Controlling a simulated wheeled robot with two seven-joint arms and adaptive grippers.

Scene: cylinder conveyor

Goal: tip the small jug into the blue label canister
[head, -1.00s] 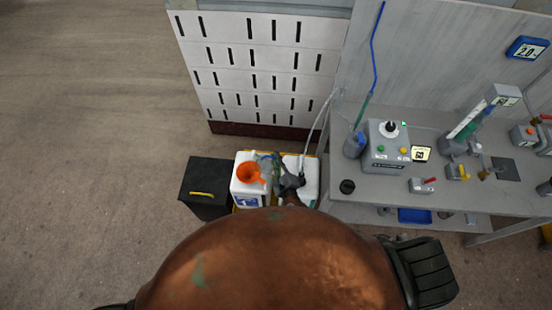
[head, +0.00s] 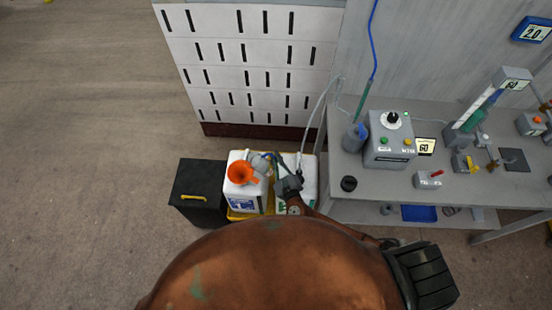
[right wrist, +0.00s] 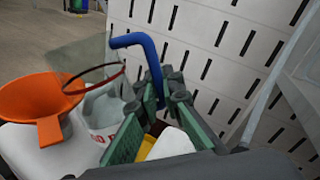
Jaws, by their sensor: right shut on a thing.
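The blue label canister (head: 241,201) is white and stands on the floor left of the bench, with an orange funnel (head: 241,173) in its top. The funnel also shows in the right wrist view (right wrist: 40,100). The small jug (head: 261,166) is clear, with a red rim (right wrist: 94,79) and a blue handle (right wrist: 137,42). My right gripper (head: 284,184) is shut on the handle, its green-padded fingers (right wrist: 160,98) around it. The jug is tilted, its mouth towards the funnel and close to it. I cannot tell whether liquid is flowing. My left gripper is out of view.
A second white canister (head: 309,185) stands to the right of the first, in a yellow tray (head: 236,215). A black bin (head: 198,190) stands at left. The grey bench (head: 370,192) with instruments is at right. A slotted white panel (head: 250,70) is behind. Open floor lies left.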

